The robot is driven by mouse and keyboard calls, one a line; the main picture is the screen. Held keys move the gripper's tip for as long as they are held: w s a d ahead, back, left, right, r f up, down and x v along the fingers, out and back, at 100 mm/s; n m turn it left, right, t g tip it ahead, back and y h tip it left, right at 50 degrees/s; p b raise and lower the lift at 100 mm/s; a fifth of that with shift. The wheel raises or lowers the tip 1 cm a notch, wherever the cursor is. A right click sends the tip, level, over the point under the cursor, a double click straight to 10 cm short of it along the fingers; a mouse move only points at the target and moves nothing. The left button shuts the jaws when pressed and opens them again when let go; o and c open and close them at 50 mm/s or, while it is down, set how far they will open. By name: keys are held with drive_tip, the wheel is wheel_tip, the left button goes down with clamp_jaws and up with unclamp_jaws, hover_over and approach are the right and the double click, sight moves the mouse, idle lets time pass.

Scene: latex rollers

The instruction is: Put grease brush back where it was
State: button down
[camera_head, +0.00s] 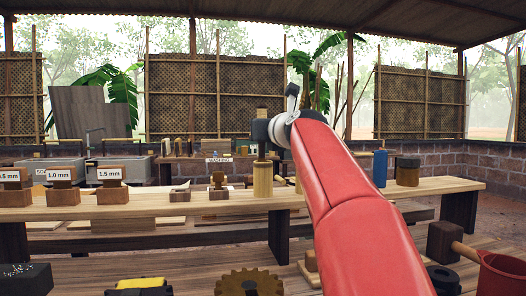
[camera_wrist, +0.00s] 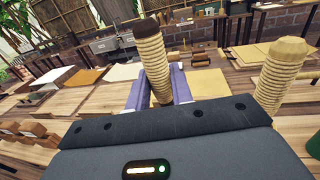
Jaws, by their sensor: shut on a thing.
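My gripper (camera_head: 262,135) is above the long wooden bench (camera_head: 345,195), near its middle. In the wrist view its two purple fingers (camera_wrist: 158,92) are shut on a ribbed, tan handle with a dark brown cap, which I take to be the grease brush (camera_wrist: 150,55). It stands slightly tilted between the fingers. In the head view a pale wooden cylinder (camera_head: 262,180) is directly below the gripper, at the bench; I cannot tell whether it is part of the brush or a holder. The brush's lower end is hidden in the wrist view.
A second ribbed handle with a pale cap (camera_wrist: 280,72) stands close on the right. Labelled wooden blocks (camera_head: 112,195) line the bench's left. A blue bottle (camera_head: 380,169) and a dark-topped container (camera_head: 408,171) stand right. A red cup (camera_head: 502,275) is near front right.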

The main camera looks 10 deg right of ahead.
sight(263, 149)
wheel_tip(263, 149, down, 4)
drive_tip(key=shift+f+b, duration=0.1)
drive_tip(key=shift+b, duration=0.3)
drive_tip(key=c, duration=1.4)
unclamp_jaws()
drive_tip(key=shift+w+f, duration=0.1)
drive_tip(key=shift+c, duration=0.2)
drive_tip(key=shift+o, duration=1)
drive_tip(key=shift+r, duration=0.2)
drive_tip(key=shift+f, duration=0.15)
drive_tip(key=shift+f+b, duration=0.25)
drive_tip(key=shift+b, duration=0.4)
drive_tip(key=s+d, duration=0.1)
drive_tip(key=s, duration=0.7)
drive_tip(key=shift+d, duration=0.15)
